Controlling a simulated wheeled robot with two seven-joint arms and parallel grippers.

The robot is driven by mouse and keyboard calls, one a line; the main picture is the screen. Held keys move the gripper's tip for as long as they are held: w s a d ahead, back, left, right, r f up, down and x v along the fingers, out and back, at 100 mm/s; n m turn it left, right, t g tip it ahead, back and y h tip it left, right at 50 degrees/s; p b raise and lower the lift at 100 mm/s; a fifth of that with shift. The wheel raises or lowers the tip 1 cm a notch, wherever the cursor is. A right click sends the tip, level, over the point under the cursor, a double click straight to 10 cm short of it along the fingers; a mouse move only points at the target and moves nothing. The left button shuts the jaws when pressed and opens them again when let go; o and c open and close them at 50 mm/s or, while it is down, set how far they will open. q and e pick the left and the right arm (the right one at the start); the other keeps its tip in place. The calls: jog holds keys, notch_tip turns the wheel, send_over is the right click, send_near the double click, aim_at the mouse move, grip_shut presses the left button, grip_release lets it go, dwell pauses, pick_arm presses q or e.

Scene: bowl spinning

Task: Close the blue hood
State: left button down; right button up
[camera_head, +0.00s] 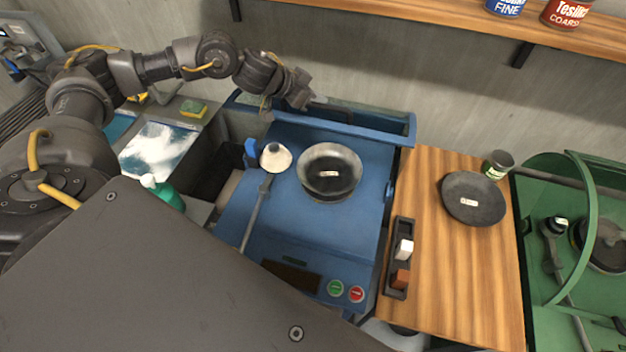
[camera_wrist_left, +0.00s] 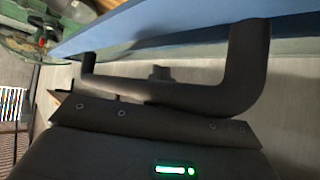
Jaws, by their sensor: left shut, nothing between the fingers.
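The blue hood (camera_head: 350,127) is swung up at the back of the blue machine, and the bed below it lies open. Its blue edge (camera_wrist_left: 170,25) crosses the top of the left wrist view, with a dark bar handle (camera_wrist_left: 245,75) attached to it. My left gripper (camera_head: 302,99) is at the hood's upper left, by the wall. It is shut and holds nothing. In the left wrist view the handle is close in front of the gripper; I cannot tell whether they touch. My right gripper is not in view.
On the blue bed are a metal bowl (camera_head: 329,171), a white-topped piece (camera_head: 276,158) and a long rod (camera_head: 255,212). A wooden counter (camera_head: 455,265) with a dark plate (camera_head: 473,198) is to the right, before a green machine (camera_head: 550,240). A wooden shelf (camera_head: 440,15) runs above.

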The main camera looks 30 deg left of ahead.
aim_at(314, 107)
pick_arm(q)
jog(key=shift+s+a, duration=0.1)
jog(key=shift+s, duration=0.1)
jog(key=shift+r, duration=0.1)
jog(key=shift+s+d+r+p, duration=0.15)
jog(key=shift+s+d+p, duration=0.1)
jog(key=shift+s+p, duration=0.2)
jog(key=shift+s+d+r+p, duration=0.15)
jog(key=shift+s+d+p, duration=0.05)
jog(key=shift+s+p, duration=0.2)
jog(key=shift+s+d+r+p, duration=0.1)
jog(key=shift+s+d+p, duration=0.15)
jog(key=shift+s, duration=0.35)
jog(key=shift+s+d+r+p, duration=0.1)
jog(key=shift+s+d+p, duration=0.15)
jog(key=shift+s, duration=0.35)
jog(key=shift+s+f, duration=0.1)
jog(key=s, duration=0.2)
jog(key=s+f, duration=0.1)
jog(key=s, duration=0.1)
jog(key=shift+d, duration=0.4)
